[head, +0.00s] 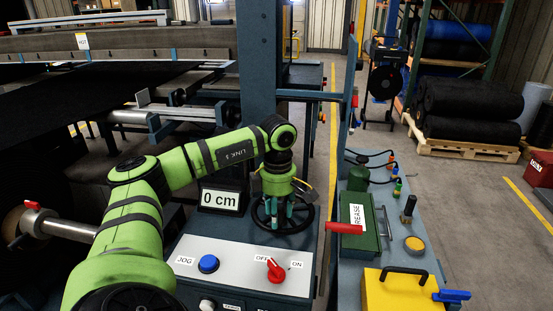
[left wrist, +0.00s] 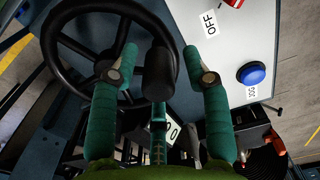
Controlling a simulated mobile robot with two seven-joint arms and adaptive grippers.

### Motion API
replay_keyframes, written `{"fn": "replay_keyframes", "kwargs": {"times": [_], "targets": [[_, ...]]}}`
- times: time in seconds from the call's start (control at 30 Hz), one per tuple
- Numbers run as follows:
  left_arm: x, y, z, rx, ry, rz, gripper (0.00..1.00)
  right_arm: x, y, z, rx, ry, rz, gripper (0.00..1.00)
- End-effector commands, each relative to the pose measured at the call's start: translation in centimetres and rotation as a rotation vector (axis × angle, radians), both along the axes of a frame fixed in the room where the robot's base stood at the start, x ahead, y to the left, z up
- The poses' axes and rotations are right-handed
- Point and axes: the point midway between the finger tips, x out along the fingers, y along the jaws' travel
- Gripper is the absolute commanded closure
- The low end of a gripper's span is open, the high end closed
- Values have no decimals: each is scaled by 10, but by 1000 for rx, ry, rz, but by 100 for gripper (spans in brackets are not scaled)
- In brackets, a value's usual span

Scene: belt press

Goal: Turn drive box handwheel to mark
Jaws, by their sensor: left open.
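The black handwheel (head: 296,219) stands on the blue drive box, right of the display (head: 220,200) that reads "0 cm". My left gripper (head: 274,222) points down over the left part of the wheel. In the left wrist view the wheel's rim (left wrist: 63,70) shows at upper left. I cannot tell whether a finger touches the knob. My right gripper is not in view. No mark on the wheel is visible.
The grey panel (head: 237,262) in front of the wheel carries a blue jog button (head: 208,264) and a red OFF/ON switch (head: 275,270). A red lever (head: 344,229), a green grease box (head: 360,222) and a yellow box (head: 402,291) stand to the right.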

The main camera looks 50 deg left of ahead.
Motion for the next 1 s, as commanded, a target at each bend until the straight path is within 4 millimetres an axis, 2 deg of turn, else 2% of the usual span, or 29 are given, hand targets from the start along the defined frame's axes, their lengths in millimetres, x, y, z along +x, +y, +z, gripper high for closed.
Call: {"fn": "replay_keyframes", "kwargs": {"times": [0.3,0.5,0.67,1.0], "targets": [[0,1,69,-1,-6,1,52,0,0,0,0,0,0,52],[-1,1,96,0,-3,2,52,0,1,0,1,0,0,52],[-2,2,103,1,1,3,52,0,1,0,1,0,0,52],[-2,2,103,1,1,3,52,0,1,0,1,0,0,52]]}}
